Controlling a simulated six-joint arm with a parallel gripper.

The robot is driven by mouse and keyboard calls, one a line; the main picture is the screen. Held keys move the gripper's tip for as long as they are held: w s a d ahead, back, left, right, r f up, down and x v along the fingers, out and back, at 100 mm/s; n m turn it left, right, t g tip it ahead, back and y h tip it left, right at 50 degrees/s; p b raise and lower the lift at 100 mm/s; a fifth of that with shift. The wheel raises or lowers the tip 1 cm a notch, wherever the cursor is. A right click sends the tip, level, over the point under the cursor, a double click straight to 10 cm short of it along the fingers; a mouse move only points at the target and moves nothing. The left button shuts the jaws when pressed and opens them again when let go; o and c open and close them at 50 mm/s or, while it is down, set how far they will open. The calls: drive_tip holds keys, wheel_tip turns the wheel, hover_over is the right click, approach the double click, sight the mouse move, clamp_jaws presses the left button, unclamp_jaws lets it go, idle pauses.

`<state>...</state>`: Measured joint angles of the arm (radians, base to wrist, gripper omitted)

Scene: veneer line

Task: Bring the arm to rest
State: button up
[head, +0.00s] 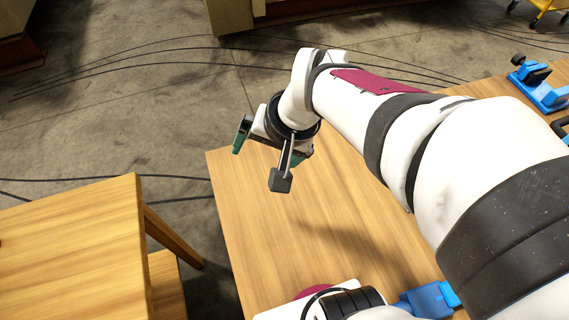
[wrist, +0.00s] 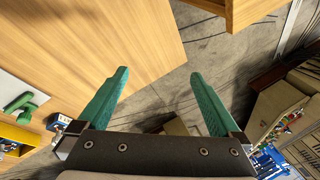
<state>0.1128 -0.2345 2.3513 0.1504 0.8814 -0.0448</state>
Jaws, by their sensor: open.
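My arm reaches from the right over a wooden table (head: 245,215) in the head view. My gripper (head: 268,150) hangs above the table's far left corner, near its edge, with its green fingers apart. In the wrist view my gripper (wrist: 158,75) also shows open, with nothing between the two green fingers. Floor and a wooden table top lie beyond the fingertips. The arm hides part of the table behind it.
A second wooden table (head: 70,245) stands at the left, with a floor gap between. Blue fixtures stand at the table's right (head: 540,90) and front (head: 430,300). Dark cables (head: 150,50) cross the floor. The table's middle looks mostly clear.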

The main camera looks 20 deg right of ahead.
drive_tip(key=s+f+g, duration=0.1)
drive_tip(key=s+g, duration=0.3)
drive_tip(key=s, duration=1.1)
drive_tip(key=shift+s+a+f+n+h, duration=0.2)
drive_tip(key=shift+s+a+n+h, duration=0.1)
drive_tip(key=shift+a+h, duration=0.1)
